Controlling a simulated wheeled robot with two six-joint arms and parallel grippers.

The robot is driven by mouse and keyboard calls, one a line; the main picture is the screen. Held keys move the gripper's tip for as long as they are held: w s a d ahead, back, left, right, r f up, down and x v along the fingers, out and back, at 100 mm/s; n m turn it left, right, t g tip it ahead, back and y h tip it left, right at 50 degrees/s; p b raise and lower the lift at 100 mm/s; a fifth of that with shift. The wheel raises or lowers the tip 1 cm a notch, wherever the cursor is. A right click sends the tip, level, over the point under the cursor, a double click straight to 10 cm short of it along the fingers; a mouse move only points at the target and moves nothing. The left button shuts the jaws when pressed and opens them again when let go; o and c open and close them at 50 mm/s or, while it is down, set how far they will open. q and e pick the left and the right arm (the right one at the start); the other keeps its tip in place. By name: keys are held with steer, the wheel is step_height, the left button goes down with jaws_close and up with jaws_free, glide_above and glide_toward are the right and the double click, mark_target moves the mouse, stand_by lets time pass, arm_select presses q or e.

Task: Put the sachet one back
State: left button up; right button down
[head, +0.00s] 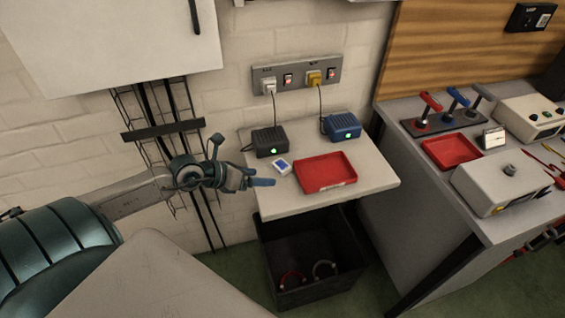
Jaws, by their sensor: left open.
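A small white packet with a blue patch (282,166), which looks like the sachet, lies on the pale shelf (345,196) just left of the red tray (311,178). My left gripper (260,178) reaches in from the left, at the shelf's left edge and just left of the packet. It is open, with a blue fingertip pointing right; it appears apart from the packet and I see nothing held. My right gripper is not in view.
A black box (270,143) and a blue box (342,127) with green lights stand at the shelf's back, cabled to wall sockets (297,78). A dark bin (320,290) with two rings sits below. A bench with instruments and another red tray (451,150) stands right.

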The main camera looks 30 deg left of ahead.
arm_select(q)
steer(key=w+a+m+y, duration=0.2)
steer(key=a, duration=0.1)
glide_toward(280, 165)
steer(key=shift+w+d+f+m+t+y, duration=0.15)
steer(key=shift+w+d+f+m+y, duration=0.1)
steer(key=shift+w+f, duration=0.3)
steer(key=shift+w+d+f+m+t+y, duration=0.15)
steer(key=shift+w+d+f, duration=0.1)
steer(key=shift+w+f, duration=0.25)
steer(key=shift+w+d+f, duration=0.1)
steer(key=shift+w+d, duration=0.05)
steer(key=shift+w, duration=0.1)
steer(key=p+x, duration=0.1)
steer(key=x, duration=0.1)
steer(key=p+x, duration=0.1)
steer(key=x, duration=0.1)
steer(key=shift+s+d, duration=0.1)
steer(key=shift+d, duration=0.1)
steer(key=shift+w+f, duration=0.2)
steer(key=shift+w, duration=0.05)
